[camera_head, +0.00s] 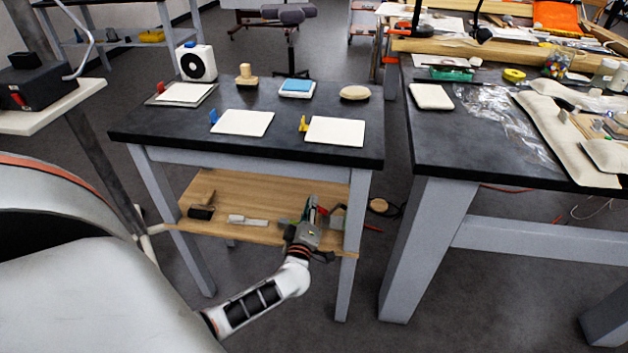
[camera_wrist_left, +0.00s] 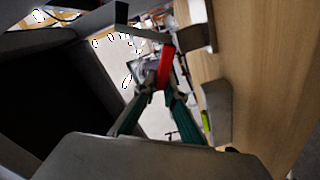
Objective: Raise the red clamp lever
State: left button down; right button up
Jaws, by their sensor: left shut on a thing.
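My left gripper (camera_head: 311,212) reaches over the front right part of the low wooden shelf, under the dark tabletop. In the left wrist view, its two teal fingers (camera_wrist_left: 160,92) close together on a short red lever (camera_wrist_left: 166,66). The lever slants up from between the fingertips, close to a dark grey bar (camera_wrist_left: 140,31). The body that the lever belongs to is mostly hidden, so its angle is hard to tell. In the head view the gripper covers most of the lever. My right gripper is not in view.
The wooden shelf (camera_head: 262,192) also carries a dark block (camera_head: 201,212) and a pale bar (camera_head: 248,220). Above it, the black table (camera_head: 280,113) holds white pads, a white fan-like device (camera_head: 196,62) and small coloured pieces. A table leg (camera_head: 347,260) stands just right of my gripper.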

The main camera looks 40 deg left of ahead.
pick_arm(q)
jog(key=shift+s+f, duration=0.1)
jog(key=shift+f, duration=0.15)
dwell(0.3)
jog(key=c, duration=2.1)
grip_release()
jog(key=v, duration=1.2)
